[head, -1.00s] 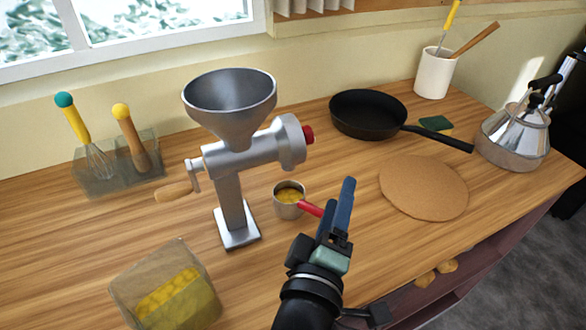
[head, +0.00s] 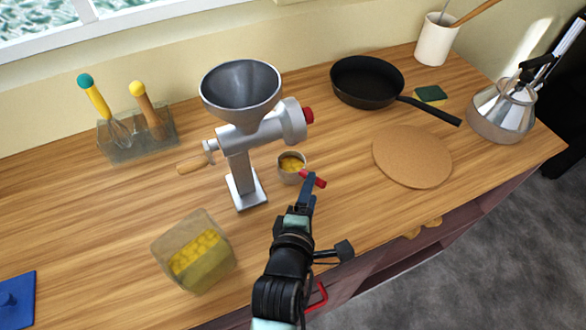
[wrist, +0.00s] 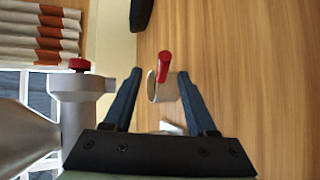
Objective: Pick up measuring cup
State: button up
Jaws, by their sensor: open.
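The measuring cup (head: 291,165) is a small metal cup with yellow contents and a red handle. It stands on the wooden counter just right of the grinder's base. My gripper (head: 308,190) is at the handle end of the cup, on its near side, and partly overlaps the handle in the head view. In the wrist view, my gripper (wrist: 158,88) has its two blue fingers spread wide. The cup (wrist: 155,90) and its red handle (wrist: 164,66) appear between the fingers, with gaps on both sides. I cannot tell the remaining depth between fingers and handle.
A metal grinder (head: 243,130) stands close left of the cup. A clear container of yellow pieces (head: 195,252) is at the near left. A black pan (head: 368,82), a round cork mat (head: 412,156) and a kettle (head: 503,110) are to the right. Counter between cup and mat is clear.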

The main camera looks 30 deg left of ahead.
aim_at(303, 175)
jog(key=shift+a+f+x, duration=0.1)
jog(key=shift+x, duration=1.45)
jog(key=shift+a+f+x, duration=0.1)
jog(key=shift+f+x, duration=0.05)
jog(key=shift+x, duration=1.4)
jog(key=shift+s, duration=0.2)
jog(key=shift+c, duration=0.2)
grip_shut()
jog(key=shift+r, duration=0.1)
